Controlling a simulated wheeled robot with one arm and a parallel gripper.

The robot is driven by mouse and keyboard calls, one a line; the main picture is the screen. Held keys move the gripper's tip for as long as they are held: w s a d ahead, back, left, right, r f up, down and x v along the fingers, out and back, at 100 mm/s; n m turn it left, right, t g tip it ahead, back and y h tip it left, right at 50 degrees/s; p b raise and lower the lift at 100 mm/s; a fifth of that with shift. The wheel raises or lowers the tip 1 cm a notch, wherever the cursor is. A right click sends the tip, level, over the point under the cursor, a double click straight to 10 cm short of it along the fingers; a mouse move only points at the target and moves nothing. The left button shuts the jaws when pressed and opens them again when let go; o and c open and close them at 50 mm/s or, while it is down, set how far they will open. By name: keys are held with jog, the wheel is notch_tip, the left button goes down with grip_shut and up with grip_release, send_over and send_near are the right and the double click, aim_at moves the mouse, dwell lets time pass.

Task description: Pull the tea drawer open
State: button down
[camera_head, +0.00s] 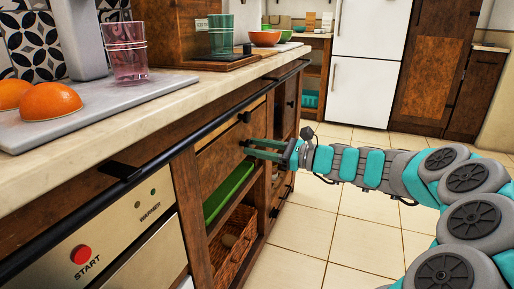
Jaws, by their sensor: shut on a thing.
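A wooden drawer front (217,163) is in the cabinet under the counter, left of centre. No tea label is readable on it, so I cannot tell by marking that it is the tea drawer. The drawer front looks about flush with the cabinet, with no clear gap. My gripper (252,148) reaches in from the right, its teal fingers at the right part of this front. It is shut on the drawer's knob, which the fingers hide. Another dark knob (245,117) shows just above, on the narrow upper front.
A black rail (150,168) runs along the counter edge above the drawers. Below are a green tray (231,192) and a wicker basket (232,248). A warmer with a red start button (81,255) is at left. Tiled floor (335,235) is clear in front.

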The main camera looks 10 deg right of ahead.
jog(key=p+v, duration=0.8)
jog(key=v, duration=1.6)
jog(key=shift+s+d, duration=0.2)
jog(key=shift+d, duration=0.1)
jog(key=c, duration=0.5)
grip_release()
jog(key=v, duration=0.7)
jog(key=shift+s+d, duration=0.25)
jog(key=shift+d, duration=0.05)
